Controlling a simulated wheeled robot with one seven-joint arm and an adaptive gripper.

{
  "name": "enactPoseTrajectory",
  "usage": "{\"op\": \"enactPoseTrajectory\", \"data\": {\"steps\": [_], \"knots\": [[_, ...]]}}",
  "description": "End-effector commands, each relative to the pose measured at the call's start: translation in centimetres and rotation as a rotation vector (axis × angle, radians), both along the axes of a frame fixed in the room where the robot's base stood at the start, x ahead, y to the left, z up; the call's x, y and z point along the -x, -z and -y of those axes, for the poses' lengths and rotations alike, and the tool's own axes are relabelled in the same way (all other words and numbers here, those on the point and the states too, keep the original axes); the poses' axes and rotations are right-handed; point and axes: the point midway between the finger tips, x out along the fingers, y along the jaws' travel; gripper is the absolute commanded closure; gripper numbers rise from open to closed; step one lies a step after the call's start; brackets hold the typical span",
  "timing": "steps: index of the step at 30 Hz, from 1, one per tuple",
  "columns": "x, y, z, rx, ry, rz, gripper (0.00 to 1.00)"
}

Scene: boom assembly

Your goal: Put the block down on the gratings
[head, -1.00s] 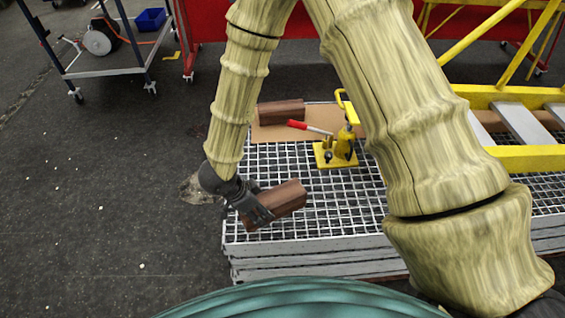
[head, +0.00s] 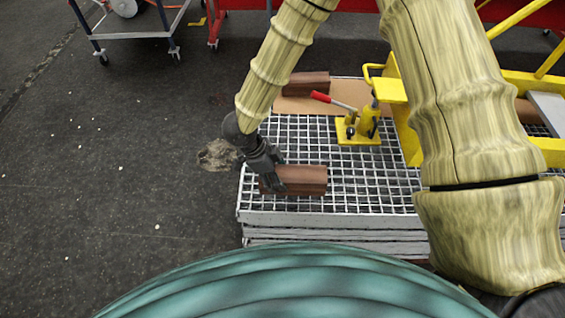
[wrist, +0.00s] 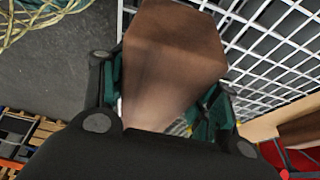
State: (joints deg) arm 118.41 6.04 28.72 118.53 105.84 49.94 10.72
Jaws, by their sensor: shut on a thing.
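The brown block (head: 305,179) is in my gripper (head: 274,176), over the front left part of the stacked gratings (head: 345,205). In the wrist view the block (wrist: 172,60) lies between the dark fingers of my gripper (wrist: 165,95), which are shut on it. The white mesh of the gratings (wrist: 275,60) shows behind and beside the block. The block looks about level in the head view. I cannot tell whether its underside touches the gratings.
A yellow jack (head: 362,125) with a red handle stands on the gratings behind the block. A second brown block (head: 306,83) lies on a cardboard sheet (head: 300,104) at the back. A yellow ladder-like frame (head: 530,82) is at the right. Bare grating lies right of the held block.

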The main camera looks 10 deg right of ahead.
Motion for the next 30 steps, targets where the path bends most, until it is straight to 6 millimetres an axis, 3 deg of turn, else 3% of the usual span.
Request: {"op": "enactPoseTrajectory", "data": {"steps": [6,12,17,25,30], "knots": [[-3.7,0.2,1.8,0.0,0.003,0.001,0.83],[-5.7,0.5,2.8,0.0,0.0,0.001,0.83],[-6.0,0.8,2.9,0.001,-0.001,-0.001,0.83],[-6.0,3.6,2.9,0.003,-0.002,-0.002,0.83],[-6.0,4.1,2.9,0.0,-0.001,0.001,0.83]]}}
